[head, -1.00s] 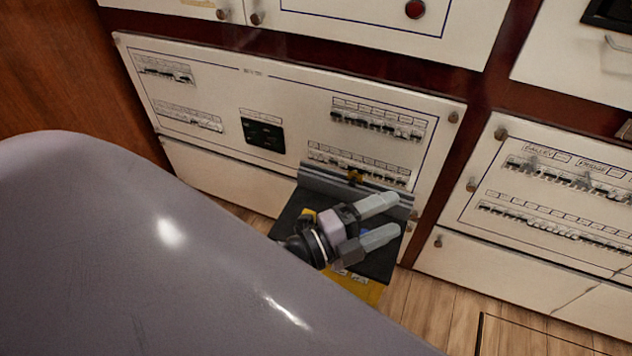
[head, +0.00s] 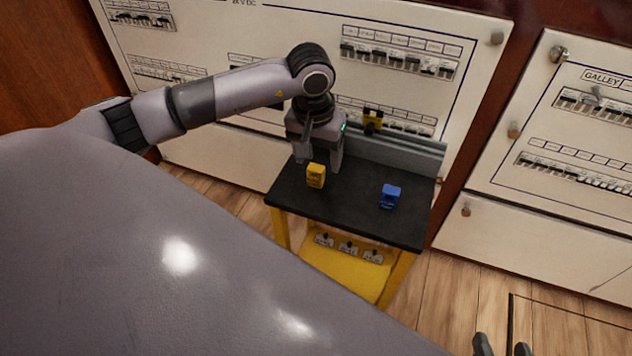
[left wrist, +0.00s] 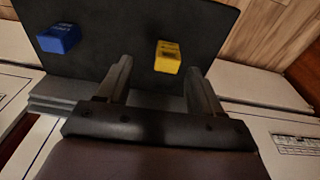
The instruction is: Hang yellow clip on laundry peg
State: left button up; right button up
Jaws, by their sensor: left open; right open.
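The yellow clip (head: 316,175) stands on the black tabletop (head: 360,215), left of the blue clip (head: 390,196). My left gripper (head: 318,158) is open and empty, just behind the yellow clip. In the left wrist view, the yellow clip (left wrist: 168,57) lies just beyond the open fingers (left wrist: 158,68), between their lines and nearer one finger. The blue clip (left wrist: 58,38) is off to the left there. Several small labelled fittings (head: 348,247) sit below the tabletop; I cannot tell whether one is the laundry peg. My right gripper (head: 502,345) is open at the bottom edge, partly cut off.
A grey ledge (head: 400,150) runs along the table's back, with a yellow-and-black item (head: 372,120) above it. White breaker panels (head: 465,90) stand close behind. The yellow lower shelf (head: 340,275) is under the tabletop. Wooden floor (head: 450,290) is clear to the right.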

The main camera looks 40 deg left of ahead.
aim_at(316, 168)
pick_arm(q)
jog(key=shift+w+a+f, duration=0.1)
jog(key=shift+a+f, duration=0.25)
jog(key=shift+f, duration=0.05)
jog(key=f, duration=0.2)
jog(key=f+b, duration=0.1)
jog(key=f, duration=0.1)
jog(key=w+f+b, duration=0.1)
jog(key=f, duration=0.1)
jog(key=shift+a+f, duration=0.1)
jog(key=shift+a, duration=0.25)
jog(key=c, duration=1)
jog(key=shift+c, duration=0.2)
pick_arm(e)
jog(key=shift+w+a+f+m+y, duration=0.2)
jog(key=shift+a+y, duration=0.1)
jog(key=shift+a, duration=0.2)
jog(key=shift+w+a+f+m+y, duration=0.15)
jog(key=shift+a+y, duration=0.15)
jog(key=shift+a, duration=0.15)
